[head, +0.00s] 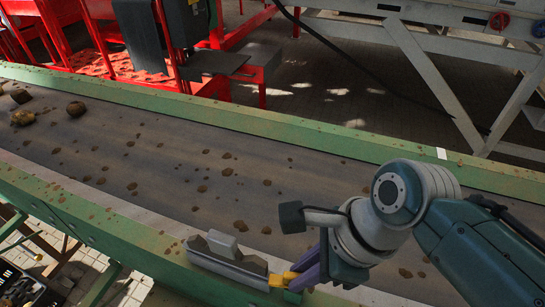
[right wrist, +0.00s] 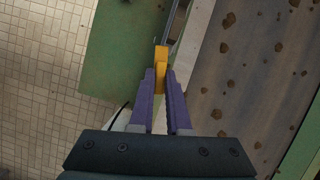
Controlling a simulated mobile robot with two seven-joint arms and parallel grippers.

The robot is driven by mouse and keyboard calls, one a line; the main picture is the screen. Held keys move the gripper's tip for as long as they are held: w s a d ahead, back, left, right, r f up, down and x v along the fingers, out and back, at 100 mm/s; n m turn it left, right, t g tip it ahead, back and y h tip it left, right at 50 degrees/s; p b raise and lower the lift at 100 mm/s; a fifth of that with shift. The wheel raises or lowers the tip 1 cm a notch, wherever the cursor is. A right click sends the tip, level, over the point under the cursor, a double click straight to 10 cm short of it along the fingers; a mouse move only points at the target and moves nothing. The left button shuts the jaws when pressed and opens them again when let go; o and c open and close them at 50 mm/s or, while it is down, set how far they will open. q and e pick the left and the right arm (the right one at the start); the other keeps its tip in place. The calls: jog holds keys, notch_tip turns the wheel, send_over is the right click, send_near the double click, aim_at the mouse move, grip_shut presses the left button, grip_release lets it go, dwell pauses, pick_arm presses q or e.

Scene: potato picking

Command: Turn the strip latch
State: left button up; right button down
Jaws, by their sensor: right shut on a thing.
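The strip latch shows as a yellow handle (head: 284,279) at the right end of a grey metal block (head: 226,262) on the conveyor's near green rail. My right gripper (head: 300,276) reaches down to it from the right, its purple fingers shut on the yellow handle. In the right wrist view the yellow handle (right wrist: 161,66) stands upright between the fingertips of my right gripper (right wrist: 161,80). The fingers hide the handle's lower part. My left gripper is in neither view.
The conveyor belt (head: 130,150) carries scattered soil clods, with potatoes (head: 76,109) at the far left. Green rails (head: 300,130) border it. Red machinery (head: 240,75) and a pale steel frame (head: 430,75) stand behind. Paved floor (right wrist: 50,90) lies beside the near rail.

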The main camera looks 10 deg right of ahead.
jog(key=n+g, duration=0.1)
jog(key=n, duration=0.1)
jog(key=shift+w+n+y+p, duration=0.1)
jog(key=shift+n+y+p, duration=0.2)
jog(key=shift+n, duration=0.1)
jog(key=n+g, duration=0.1)
jog(key=n, duration=0.2)
jog(key=shift+w+n, duration=0.1)
jog(key=shift+n, duration=0.2)
jog(key=n+g+b, duration=0.1)
jog(key=n, duration=0.1)
jog(key=n+g+h+b, duration=0.1)
jog(key=n, duration=0.2)
jog(key=shift+w+f, duration=0.1)
jog(key=shift+w, duration=0.05)
jog(key=n+g+b, duration=0.1)
jog(key=n+b, duration=0.1)
jog(key=n, duration=0.1)
jog(key=shift+a+h, duration=0.1)
jog(key=shift+h, duration=0.3)
jog(key=shift+n, duration=0.5)
jog(key=c, duration=0.9)
grip_release()
